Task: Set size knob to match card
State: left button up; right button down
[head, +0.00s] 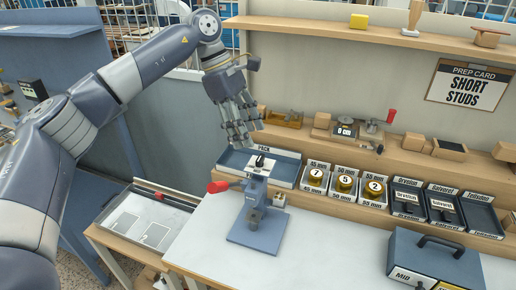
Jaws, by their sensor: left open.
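The prep card (468,85) hangs on the back wall at the right and reads SHORT STUDS. I cannot make out for certain which part is the size knob. A small blue bench press (256,212) with a red-ended lever and a dark part on top stands on the white table top. A blue case (440,258) at the lower right bears a label reading MID. My left gripper (244,136) is open and empty, its fingers pointing down above and behind the press, apart from it as far as I can tell. My right gripper is out of view.
A blue tray (231,161) marked PACK lies behind the press. Numbered yellow tins (345,184) and labelled dark trays (408,202) line the back. A shelf holds a 0 cm device (346,128) and wooden blocks. The white table (330,245) is clear between press and case.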

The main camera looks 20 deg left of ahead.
aim_at(260, 157)
pick_arm(q)
jog(key=p+x, duration=0.1)
jog(key=x, duration=0.4)
jog(key=shift+w, duration=0.15)
jog(key=shift+x, duration=1)
jog(key=c, duration=1.1)
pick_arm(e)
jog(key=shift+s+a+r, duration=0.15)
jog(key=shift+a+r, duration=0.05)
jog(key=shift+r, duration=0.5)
